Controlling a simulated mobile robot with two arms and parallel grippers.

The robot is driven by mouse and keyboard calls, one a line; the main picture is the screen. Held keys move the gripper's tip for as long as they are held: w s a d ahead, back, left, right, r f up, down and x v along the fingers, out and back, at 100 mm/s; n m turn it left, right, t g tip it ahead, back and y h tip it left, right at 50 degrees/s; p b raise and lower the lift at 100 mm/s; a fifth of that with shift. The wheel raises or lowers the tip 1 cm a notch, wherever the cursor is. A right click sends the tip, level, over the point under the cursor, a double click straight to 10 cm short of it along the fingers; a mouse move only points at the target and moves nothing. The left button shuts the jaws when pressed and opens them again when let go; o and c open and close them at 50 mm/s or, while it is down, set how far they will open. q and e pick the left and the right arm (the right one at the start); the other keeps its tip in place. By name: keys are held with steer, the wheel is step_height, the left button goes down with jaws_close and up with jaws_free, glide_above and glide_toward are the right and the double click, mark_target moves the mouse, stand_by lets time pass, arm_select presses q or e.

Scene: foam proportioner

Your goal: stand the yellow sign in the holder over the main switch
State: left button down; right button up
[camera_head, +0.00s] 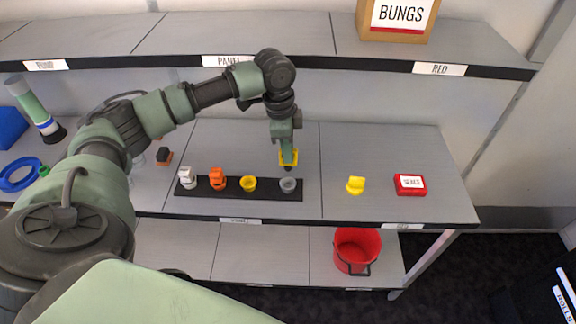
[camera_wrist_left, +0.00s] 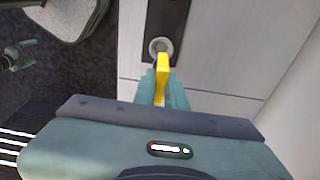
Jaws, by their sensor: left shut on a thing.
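My left gripper (camera_head: 288,150) is shut on a yellow piece, the sign (camera_head: 294,158), just above and behind the grey cup at the right end of a black strip (camera_head: 213,194). In the left wrist view the yellow sign (camera_wrist_left: 162,72) sticks out from between the fingers (camera_wrist_left: 162,88), its far end beside the grey cup (camera_wrist_left: 160,46). I cannot tell whether it touches the cup. The grey cup (camera_head: 288,186) looks like a holder; no main switch label is readable. My right gripper is not in view.
The strip also carries a white piece (camera_head: 187,178), an orange piece (camera_head: 218,180) and a yellow cup (camera_head: 249,184). Another yellow piece (camera_head: 355,185) and a red box (camera_head: 410,184) lie to the right. An upper shelf (camera_head: 225,62) overhangs behind; a red bucket (camera_head: 357,251) stands below.

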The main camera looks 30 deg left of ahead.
arm_select(q)
step_height(320, 180, up, 2)
steer(key=shift+r+p, duration=0.25)
steer(key=shift+p, duration=0.05)
step_height(320, 180, up, 5)
steer(key=p, duration=0.5)
steer(key=shift+f+p, duration=0.1)
steer(key=shift+p, duration=0.25)
steer(key=shift+f, duration=0.1)
